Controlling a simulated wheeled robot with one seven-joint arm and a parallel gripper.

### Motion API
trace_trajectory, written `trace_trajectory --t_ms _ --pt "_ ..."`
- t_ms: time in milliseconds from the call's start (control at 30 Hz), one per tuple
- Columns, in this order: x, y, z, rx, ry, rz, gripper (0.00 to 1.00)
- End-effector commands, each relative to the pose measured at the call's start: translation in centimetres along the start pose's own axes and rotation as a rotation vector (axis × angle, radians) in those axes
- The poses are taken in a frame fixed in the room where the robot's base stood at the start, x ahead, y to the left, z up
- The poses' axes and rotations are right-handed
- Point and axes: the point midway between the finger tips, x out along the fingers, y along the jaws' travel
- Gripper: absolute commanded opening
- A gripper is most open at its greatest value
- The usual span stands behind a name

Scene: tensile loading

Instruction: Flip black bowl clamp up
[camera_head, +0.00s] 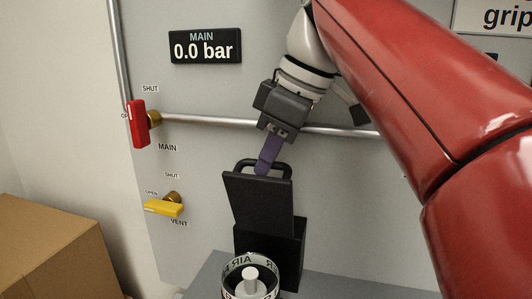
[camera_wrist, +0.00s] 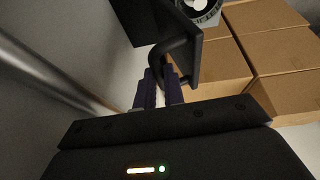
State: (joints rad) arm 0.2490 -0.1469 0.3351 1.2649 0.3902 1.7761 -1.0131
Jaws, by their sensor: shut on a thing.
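The black clamp (camera_head: 258,203) is a flat plate with a looped handle (camera_head: 281,167) on its top edge. In the head view the plate stands up, leaning a little, above a black block (camera_head: 290,246). My gripper (camera_head: 265,166) comes down from above, and its purple fingers are shut on the handle. In the wrist view the fingers (camera_wrist: 158,88) meet at the curved black handle (camera_wrist: 168,50), with the plate (camera_wrist: 188,40) beyond.
A grey panel behind carries a red MAIN valve handle (camera_head: 138,124), a yellow VENT handle (camera_head: 164,208), a pressure display (camera_head: 205,46) and a horizontal pipe (camera_head: 215,121). Cardboard boxes (camera_head: 60,250) stand at lower left. My red arm covers the right side.

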Motion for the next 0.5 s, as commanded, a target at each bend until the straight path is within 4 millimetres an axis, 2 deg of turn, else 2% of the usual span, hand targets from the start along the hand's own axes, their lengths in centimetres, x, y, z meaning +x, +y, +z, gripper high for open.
trace_trajectory --t_ms 133,167,300,500 --pt "0.44 0.09 0.36 0.005 -0.011 -0.011 0.00" --pt "0.44 0.09 0.36 0.005 -0.011 -0.011 0.13" --pt "0.34 0.05 0.26 0.003 -0.008 -0.008 0.31" --pt "0.19 -0.01 0.13 0.002 -0.005 -0.005 0.33"
